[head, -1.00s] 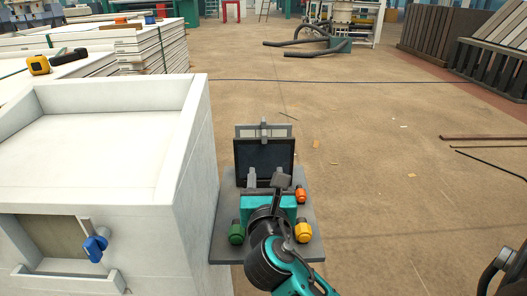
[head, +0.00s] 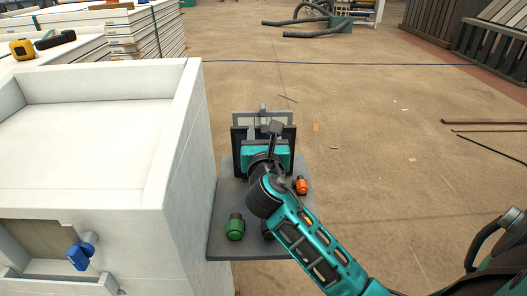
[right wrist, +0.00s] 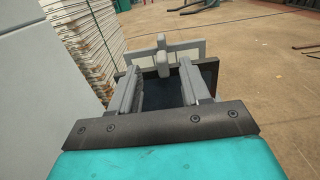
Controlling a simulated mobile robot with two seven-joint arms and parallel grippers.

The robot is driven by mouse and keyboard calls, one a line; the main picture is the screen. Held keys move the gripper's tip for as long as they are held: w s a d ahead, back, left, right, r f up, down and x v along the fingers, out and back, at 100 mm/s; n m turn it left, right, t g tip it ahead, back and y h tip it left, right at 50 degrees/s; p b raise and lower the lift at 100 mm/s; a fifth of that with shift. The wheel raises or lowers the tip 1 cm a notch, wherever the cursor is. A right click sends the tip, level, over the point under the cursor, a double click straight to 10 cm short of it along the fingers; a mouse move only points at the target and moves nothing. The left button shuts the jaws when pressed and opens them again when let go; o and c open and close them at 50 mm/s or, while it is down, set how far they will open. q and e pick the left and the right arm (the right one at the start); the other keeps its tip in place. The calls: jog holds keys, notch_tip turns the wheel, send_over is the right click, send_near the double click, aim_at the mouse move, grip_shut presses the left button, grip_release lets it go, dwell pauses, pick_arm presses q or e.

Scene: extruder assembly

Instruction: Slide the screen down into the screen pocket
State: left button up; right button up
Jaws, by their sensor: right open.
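The dark screen (head: 238,150) stands upright at the far end of a grey panel, mostly covered by my right gripper. In the right wrist view its dark face (right wrist: 165,92) shows between the fingers. A light grey frame with an upright grey clip (head: 263,112) stands at the screen's top edge. My right gripper (head: 263,137) is open in front of the screen. In the right wrist view the clip (right wrist: 163,62) lies between the two spread fingertips; I cannot tell whether they touch anything. The screen's lower edge and the pocket are hidden. My left gripper is not in view.
The grey panel (head: 225,215) carries a green knob (head: 235,228) and an orange knob (head: 302,186); a yellow one is nearly hidden behind my arm. A white machine housing (head: 190,150) stands close on the left. The floor (head: 400,140) on the right is open.

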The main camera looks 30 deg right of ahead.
aim_at(264, 124)
jog(key=x, duration=0.4)
jog(key=shift+w+d, duration=0.25)
grip_shut()
dwell(1.2)
